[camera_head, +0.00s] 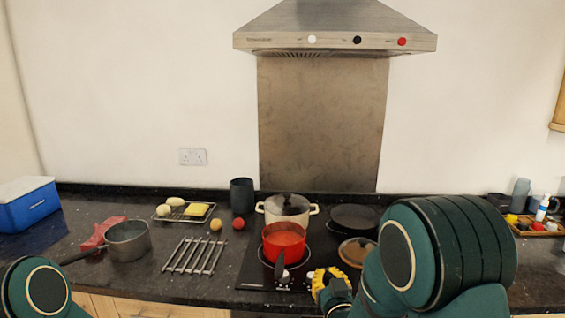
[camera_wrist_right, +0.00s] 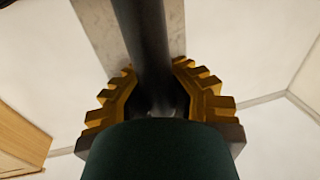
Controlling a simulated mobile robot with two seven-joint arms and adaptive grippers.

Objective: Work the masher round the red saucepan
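The red saucepan (camera_head: 284,241) stands on the hob in the head view, its dark handle pointing toward me. My right gripper (camera_head: 329,286), with yellow fingers, is low to the right of the saucepan's handle. In the right wrist view its fingers (camera_wrist_right: 156,98) lie on both sides of a thick dark rod (camera_wrist_right: 140,40), which looks like the masher's handle. The masher's working end shows in neither view, so I cannot tell where it is relative to the saucepan. My left gripper is out of view; only part of that arm shows at the lower left.
A lidded cream pot (camera_head: 286,206) stands right behind the saucepan, and a dark pan (camera_head: 353,217) is behind to the right. A lidded pan (camera_head: 356,250) is close right. A metal rack (camera_head: 195,256), grey saucepan (camera_head: 128,241) and dark crock (camera_head: 241,196) are left.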

